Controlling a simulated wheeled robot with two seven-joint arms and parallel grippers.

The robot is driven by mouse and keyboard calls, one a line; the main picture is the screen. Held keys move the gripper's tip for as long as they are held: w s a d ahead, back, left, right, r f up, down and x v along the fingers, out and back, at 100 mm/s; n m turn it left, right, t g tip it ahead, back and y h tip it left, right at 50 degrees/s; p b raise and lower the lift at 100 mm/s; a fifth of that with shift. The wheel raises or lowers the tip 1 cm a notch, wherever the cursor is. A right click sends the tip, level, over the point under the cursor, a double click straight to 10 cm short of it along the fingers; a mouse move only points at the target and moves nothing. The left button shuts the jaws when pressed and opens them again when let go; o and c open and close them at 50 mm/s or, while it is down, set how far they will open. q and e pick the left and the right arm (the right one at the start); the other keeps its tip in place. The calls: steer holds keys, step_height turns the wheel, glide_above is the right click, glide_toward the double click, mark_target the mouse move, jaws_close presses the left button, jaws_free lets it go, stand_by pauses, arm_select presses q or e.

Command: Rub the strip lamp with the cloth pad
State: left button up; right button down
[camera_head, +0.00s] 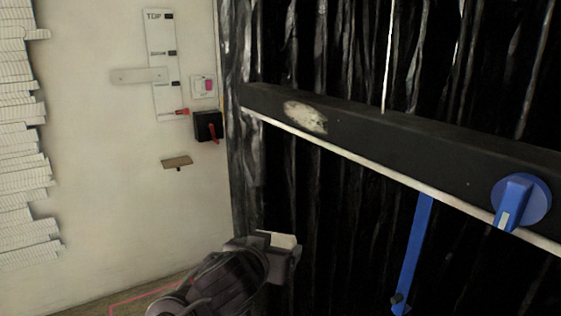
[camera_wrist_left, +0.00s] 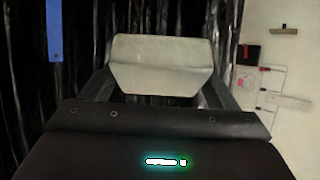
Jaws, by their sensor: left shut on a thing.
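A long dark bar with a thin white strip along its lower edge, which looks like the strip lamp (camera_head: 400,146), runs across the black wall in the head view. It slopes down to the right and has a pale smudge near its left end. My left gripper (camera_head: 284,248) is low in the middle of the head view, below the bar and apart from it. It is shut on the pale cloth pad (camera_head: 283,239). In the left wrist view the pad (camera_wrist_left: 160,65) sits between the fingers, its broad face showing. My right gripper is not in view.
A blue round knob (camera_head: 537,200) sits at the bar's right end, and a blue strap-like piece (camera_head: 413,255) hangs below the bar. On the pale left wall are a white panel (camera_head: 161,90), a black box (camera_head: 207,126) with a red handle and a small brown ledge (camera_head: 177,162).

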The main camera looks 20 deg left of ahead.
arm_select(q)
steer(key=s+d+r+m+t+h+p, duration=0.1)
steer(key=s+r+m+t+h, duration=0.2)
steer(key=r+h, duration=0.7)
steer(key=s+d+r+m+t+h+p, duration=0.1)
steer(key=s+r+m+t+h, duration=0.3)
steer(key=r, duration=1)
steer(key=w+d+m+g+h+p, duration=0.1)
steer(key=w+d+h, duration=0.1)
steer(key=w, duration=0.4)
steer(key=shift+w+d, duration=0.4)
steer(key=shift+d, duration=0.3)
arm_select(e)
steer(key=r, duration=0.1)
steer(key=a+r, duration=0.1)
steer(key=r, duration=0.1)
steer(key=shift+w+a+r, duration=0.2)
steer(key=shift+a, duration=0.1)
arm_select(q)
steer(key=shift+r, duration=0.1)
steer(key=shift+w+d, duration=0.25)
steer(key=shift+w, duration=0.1)
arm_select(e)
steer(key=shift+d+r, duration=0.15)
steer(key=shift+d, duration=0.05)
arm_select(q)
steer(key=shift+w+d+p, duration=0.3)
steer(key=shift+w, duration=0.1)
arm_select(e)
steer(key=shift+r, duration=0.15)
